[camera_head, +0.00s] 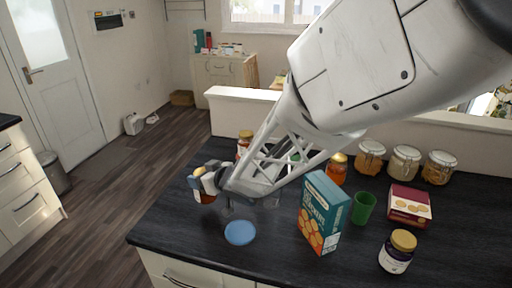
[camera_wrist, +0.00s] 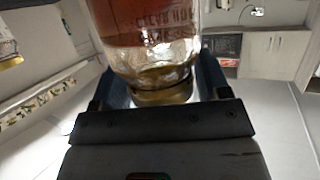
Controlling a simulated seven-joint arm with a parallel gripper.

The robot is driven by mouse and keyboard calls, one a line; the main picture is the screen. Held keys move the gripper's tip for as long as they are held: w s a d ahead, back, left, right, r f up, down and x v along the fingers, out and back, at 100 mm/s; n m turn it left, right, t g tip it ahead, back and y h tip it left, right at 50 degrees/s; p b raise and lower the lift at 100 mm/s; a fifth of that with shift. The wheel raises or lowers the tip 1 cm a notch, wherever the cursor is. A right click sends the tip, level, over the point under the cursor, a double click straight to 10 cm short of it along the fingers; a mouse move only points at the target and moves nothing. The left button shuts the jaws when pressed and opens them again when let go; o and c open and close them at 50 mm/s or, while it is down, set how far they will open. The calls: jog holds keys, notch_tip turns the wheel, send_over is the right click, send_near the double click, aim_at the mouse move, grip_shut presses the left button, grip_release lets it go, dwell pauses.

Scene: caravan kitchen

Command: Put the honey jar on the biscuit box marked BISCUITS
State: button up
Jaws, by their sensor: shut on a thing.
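My gripper (camera_head: 207,178) is shut on the honey jar (camera_head: 204,197), near the counter's left edge. In the wrist view the jar (camera_wrist: 150,45) is clear glass with amber contents and upside-down lettering that reads like CLEAR HONEY. Its gold lid end (camera_wrist: 162,96) sits between the fingers. The jar appears to be held above the counter; the exact gap is unclear. A red and cream box with biscuit pictures (camera_head: 410,204) lies flat at the right of the counter, far from my gripper. Its lettering is too small to read. A teal box marked CRACKERS (camera_head: 323,212) stands upright between them.
A green cup (camera_head: 363,208) stands just left of the red box. A dark jar with a gold lid (camera_head: 397,252) stands in front of it. Several clip-top jars (camera_head: 404,163) line the back. An amber jar (camera_head: 337,169) stands behind the crackers. A blue disc (camera_head: 239,232) lies near the front edge.

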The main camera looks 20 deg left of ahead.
notch_tip(320, 180, up, 15)
jog(key=w+d+m+t+h, duration=0.15)
jog(key=w+d, duration=0.35)
jog(key=d, duration=0.5)
jog(key=w+d+m+t+h, duration=0.15)
jog(key=w+d, duration=0.35)
jog(key=d, duration=0.5)
jog(key=w+d+m+t+h, duration=0.1)
jog(key=w+d+m+t, duration=0.2)
jog(key=w+d, duration=0.5)
jog(key=s+d+m+t+h, duration=0.2)
jog(key=d+m+h, duration=0.45)
jog(key=d, duration=2.85)
jog(key=shift+n, duration=0.35)
jog(key=shift+s+f, duration=0.2)
jog(key=shift+f, duration=2.25)
notch_tip(320, 180, down, 6)
